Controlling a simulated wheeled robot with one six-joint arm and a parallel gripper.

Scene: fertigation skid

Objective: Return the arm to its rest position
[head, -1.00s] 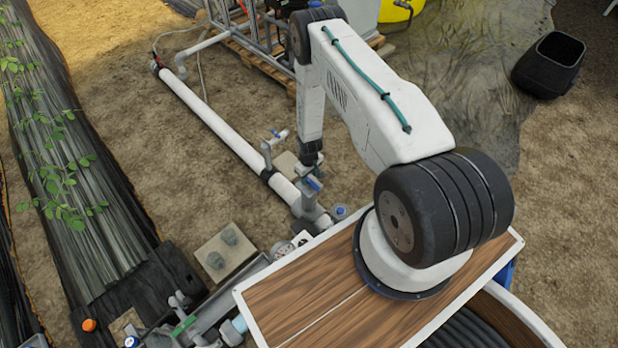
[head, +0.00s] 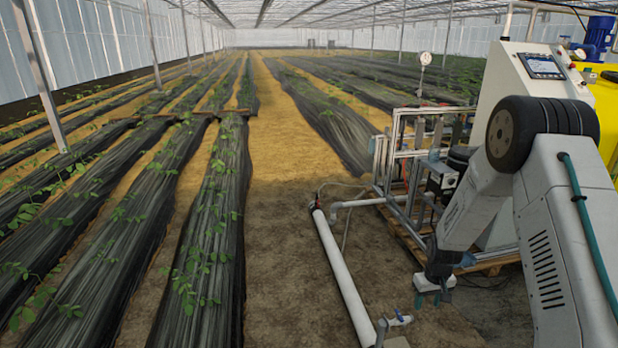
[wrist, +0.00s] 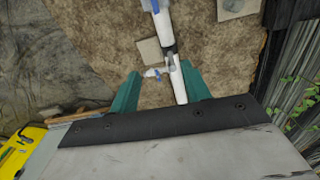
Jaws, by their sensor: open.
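My white arm reaches down from the right of the head view. My gripper (head: 434,297) hangs at its end, pointing down over bare soil, to the right of the white pipe (head: 340,270). In the wrist view my gripper (wrist: 157,90) shows two green fingers spread apart with nothing held between them. Beyond the fingers lie the white pipe (wrist: 181,93) and a small blue-handled valve (wrist: 153,73); I cannot tell the exact height above them. The same valve shows at the bottom of the head view (head: 398,318). My arm's base is out of view.
A metal skid frame (head: 400,150) on a pallet stands beyond my arm, with a white control cabinet (head: 525,75) and a yellow tank (head: 607,110) to the right. Plant rows under black film (head: 205,270) fill the left. Bare soil lies between.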

